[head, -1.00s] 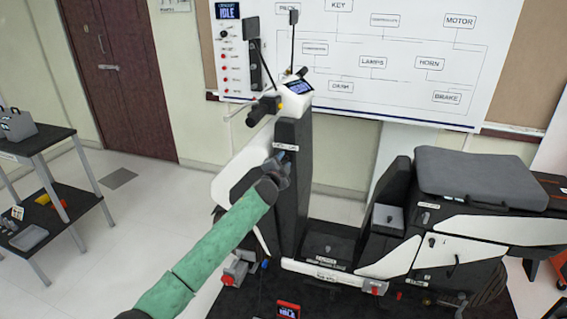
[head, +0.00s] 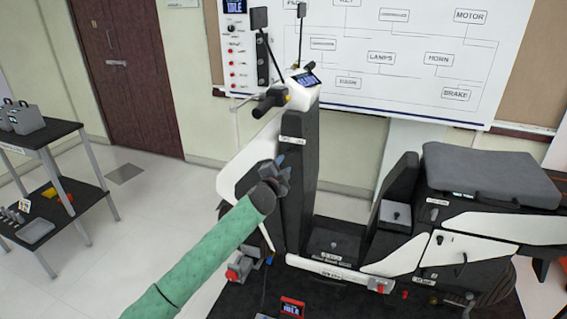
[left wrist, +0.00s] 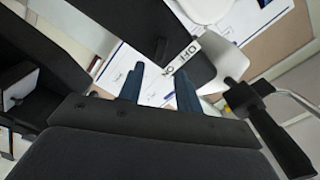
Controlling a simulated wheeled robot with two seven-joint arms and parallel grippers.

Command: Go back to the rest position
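My left gripper (head: 281,163), on a green-sleeved arm, is in front of the black front column (head: 296,195) of a white and black scooter rig. In the left wrist view its two blue fingers (left wrist: 160,90) are spread apart with nothing held between them. An ON/OFF label (left wrist: 181,58) on a dark panel shows just beyond the fingertips; I cannot tell the exact gap. A handlebar grip (head: 270,101) is above the gripper. My right gripper is not in view.
The scooter's seat (head: 490,174) and footboard (head: 333,243) are to the right. A two-level cart (head: 55,132) with tools stands at the left. A small red-framed display (head: 292,308) is low in front. Open floor lies between cart and scooter.

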